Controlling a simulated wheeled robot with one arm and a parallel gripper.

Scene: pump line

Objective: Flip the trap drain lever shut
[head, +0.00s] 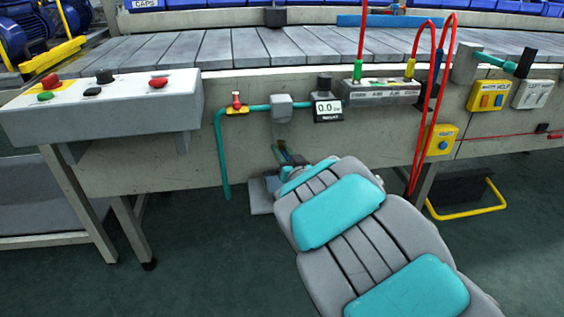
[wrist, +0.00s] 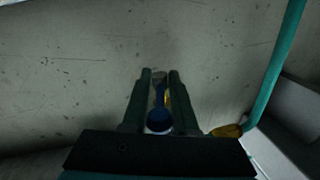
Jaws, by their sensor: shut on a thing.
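My gripper (wrist: 160,84) points at the grey concrete wall in the wrist view, its two dark green fingers close together. Between them show a blue rounded part (wrist: 159,118) and a thin yellow strip, which I take for the trap drain lever. The fingers hide most of it, so its angle is unclear. In the head view my gripper (head: 283,153) is low against the wall, below the grey box (head: 282,107) on the teal pipe. My grey and teal arm covers part of the area, and the lever cannot be made out there.
A teal pipe (head: 222,150) with a red-knobbed yellow valve (head: 237,106) runs left of my gripper. A gauge reading 0.0 (head: 327,108) is above right. Red hoses (head: 431,125) hang to the right. A control panel (head: 105,105) juts out at left. The green floor in front is clear.

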